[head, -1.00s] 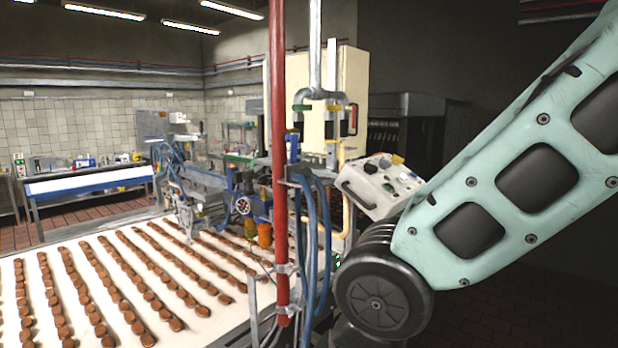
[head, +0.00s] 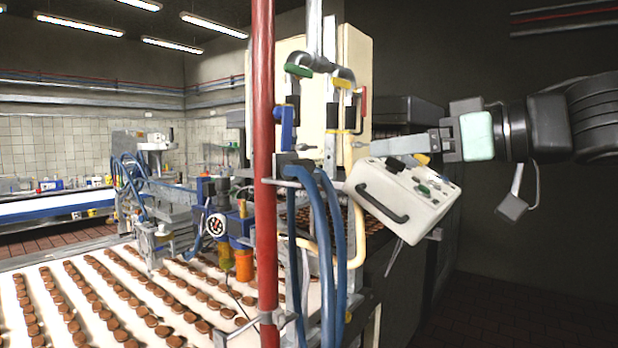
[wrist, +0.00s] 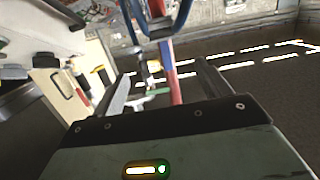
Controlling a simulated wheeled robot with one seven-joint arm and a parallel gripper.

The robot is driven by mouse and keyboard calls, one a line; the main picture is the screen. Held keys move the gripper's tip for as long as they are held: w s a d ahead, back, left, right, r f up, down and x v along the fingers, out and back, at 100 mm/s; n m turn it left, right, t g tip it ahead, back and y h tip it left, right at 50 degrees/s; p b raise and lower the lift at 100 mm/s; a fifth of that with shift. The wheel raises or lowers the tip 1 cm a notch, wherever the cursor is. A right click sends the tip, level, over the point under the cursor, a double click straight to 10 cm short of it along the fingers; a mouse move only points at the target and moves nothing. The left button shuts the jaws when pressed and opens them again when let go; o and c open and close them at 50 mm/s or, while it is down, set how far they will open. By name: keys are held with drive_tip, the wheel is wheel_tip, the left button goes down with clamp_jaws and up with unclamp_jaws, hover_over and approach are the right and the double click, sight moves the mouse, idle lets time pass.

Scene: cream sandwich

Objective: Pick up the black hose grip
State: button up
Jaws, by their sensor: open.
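Black hose grips show in the head view on the upright pipes behind the red pole. One (head: 332,116) is in the middle, one (head: 293,106) is below the green handle, and another (head: 350,117) is at the right. I cannot tell which is the task's grip. My gripper (head: 358,146) reaches in from the right, its fingers pointing left, just right of these grips and above the white control box. In the wrist view my gripper (wrist: 162,78) is open, its two fingers apart with nothing clearly held. The grips are hard to make out there.
A red upright pole (head: 263,180) and blue hoses (head: 326,240) stand near the pipes. The tilted white control box (head: 385,200) is just below my gripper. A conveyor (head: 60,262) with rows of brown biscuits lies at left. The dark floor at right is clear.

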approach(306, 161)
drive_tip(key=x, duration=0.5)
drive_tip(key=shift+w+d+r, duration=0.15)
drive_tip(key=p+x, duration=0.1)
drive_tip(key=x, duration=0.4)
drive_tip(key=shift+p, duration=0.35)
drive_tip(key=c, duration=1.1)
